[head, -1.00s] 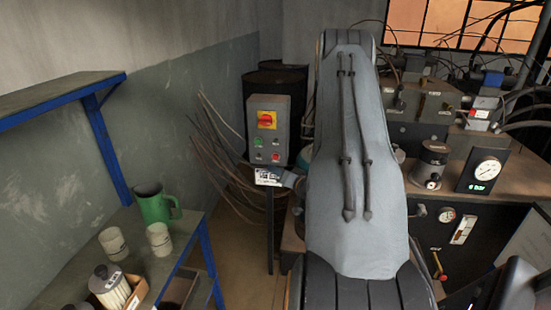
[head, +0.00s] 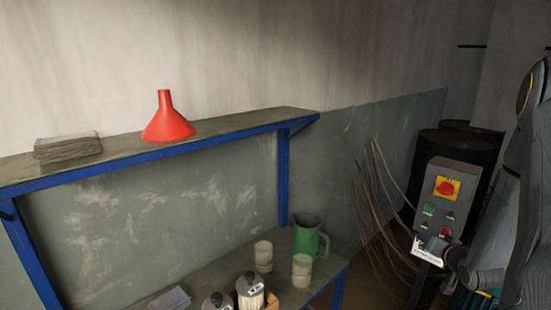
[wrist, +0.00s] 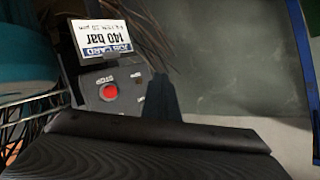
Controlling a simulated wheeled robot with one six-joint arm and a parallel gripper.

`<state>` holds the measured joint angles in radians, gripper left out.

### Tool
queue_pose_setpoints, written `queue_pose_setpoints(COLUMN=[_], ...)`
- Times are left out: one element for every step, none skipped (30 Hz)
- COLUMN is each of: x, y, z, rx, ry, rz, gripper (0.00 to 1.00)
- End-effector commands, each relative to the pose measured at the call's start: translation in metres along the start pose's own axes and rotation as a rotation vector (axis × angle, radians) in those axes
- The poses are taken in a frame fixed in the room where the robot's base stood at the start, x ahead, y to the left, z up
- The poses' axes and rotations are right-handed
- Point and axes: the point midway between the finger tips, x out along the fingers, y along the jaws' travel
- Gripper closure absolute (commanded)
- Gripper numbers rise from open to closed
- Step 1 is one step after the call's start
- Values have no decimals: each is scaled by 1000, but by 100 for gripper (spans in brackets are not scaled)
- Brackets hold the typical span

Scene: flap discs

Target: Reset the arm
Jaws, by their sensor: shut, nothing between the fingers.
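My gripper (wrist: 162,82) shows in the wrist view as a dark, narrow shape at the middle, above a ribbed dark part of my own arm. Its fingers are shut with nothing between them. It is in front of the control box (wrist: 110,93) and the grey-green wall (wrist: 225,70); its exact distance from them cannot be told. In the head view my arm fills the right edge, and the fingertips cannot be made out there.
The control box (head: 442,198) with red and green buttons and a job card (head: 427,250) stands close to my arm. Dark drums (head: 460,150) are behind it. A blue-framed shelf (head: 220,138) holds a red funnel (head: 167,120). A green jug (head: 309,238) stands below.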

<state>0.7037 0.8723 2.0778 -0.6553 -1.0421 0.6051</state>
Motion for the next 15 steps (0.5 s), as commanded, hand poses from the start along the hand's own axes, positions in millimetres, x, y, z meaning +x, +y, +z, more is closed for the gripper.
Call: queue_pose_setpoints(x=[0, -2, -6, -10, -14, -22, -28, -36, -47, -57, -67, -82, -93, -106, -124], y=[-24, -34, -48, -58, -68, -81, -91, -101, -115, -125, -135, -148, -157, -166, -179], z=[0, 2, 5, 8, 12, 18, 22, 27, 34, 39, 46, 54, 60, 67, 76], rx=[-46, -71, -103, -126, -150, -180, -201, -221, -248, -268, -287, -312, -329, -347, -369], ry=[-50, -82, -126, -160, -194, -242, -276, -313, -362, -400, -438, -490, -529, -568, -623], rz=[26, 48, 76, 96, 114, 138, 153, 169, 187, 198, 209, 221, 228, 234, 240], gripper=[100, 100, 100, 100, 100, 100, 100, 100, 100, 100, 100, 100, 100, 100, 100])
